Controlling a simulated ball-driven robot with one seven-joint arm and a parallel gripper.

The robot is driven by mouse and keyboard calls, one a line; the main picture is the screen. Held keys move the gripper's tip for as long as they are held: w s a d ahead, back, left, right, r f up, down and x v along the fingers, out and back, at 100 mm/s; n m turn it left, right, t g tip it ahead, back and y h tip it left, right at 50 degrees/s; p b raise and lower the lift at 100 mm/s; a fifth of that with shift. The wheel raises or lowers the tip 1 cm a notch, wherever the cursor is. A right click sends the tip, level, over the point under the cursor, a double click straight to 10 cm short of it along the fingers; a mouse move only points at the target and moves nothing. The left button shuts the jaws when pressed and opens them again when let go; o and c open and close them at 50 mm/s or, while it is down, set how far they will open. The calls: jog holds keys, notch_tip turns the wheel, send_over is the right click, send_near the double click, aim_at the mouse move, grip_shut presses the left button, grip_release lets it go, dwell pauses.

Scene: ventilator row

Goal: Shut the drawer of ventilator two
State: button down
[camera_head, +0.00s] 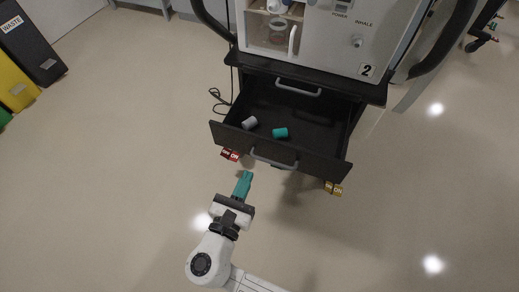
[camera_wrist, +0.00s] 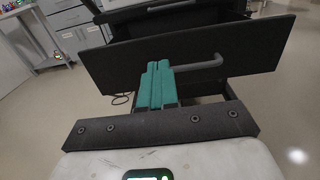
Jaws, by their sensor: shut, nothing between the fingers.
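Ventilator two (camera_head: 335,40) is a white unit with a "2" label, on a black cart. Its black drawer (camera_head: 330,165) is pulled out, with a grey bar handle (camera_head: 273,162) on the front panel. A grey cylinder (camera_head: 249,123) and a teal cylinder (camera_head: 280,132) lie inside the drawer. My gripper (camera_head: 247,175) has teal fingers, shut and empty, in front of the drawer panel and just left of the handle's middle. In the wrist view the fingers (camera_wrist: 157,84) point at the drawer front (camera_wrist: 245,48), beside the left end of the handle (camera_wrist: 200,64). Contact cannot be told.
A red caster lock (camera_head: 230,155) and a yellow caster lock (camera_head: 333,188) show below the drawer. A cable (camera_head: 218,100) hangs at the cart's left. Waste bins (camera_head: 30,45) stand at the far left. The floor in front is clear.

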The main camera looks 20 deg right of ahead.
aim_at(264, 141)
jog(key=b+x, duration=0.2)
jog(key=x, duration=0.8)
jog(key=b+x, duration=0.3)
jog(key=x, duration=1.5)
jog(key=shift+w+d, duration=0.2)
jog(key=shift+d, duration=0.05)
jog(key=shift+s+a, duration=0.1)
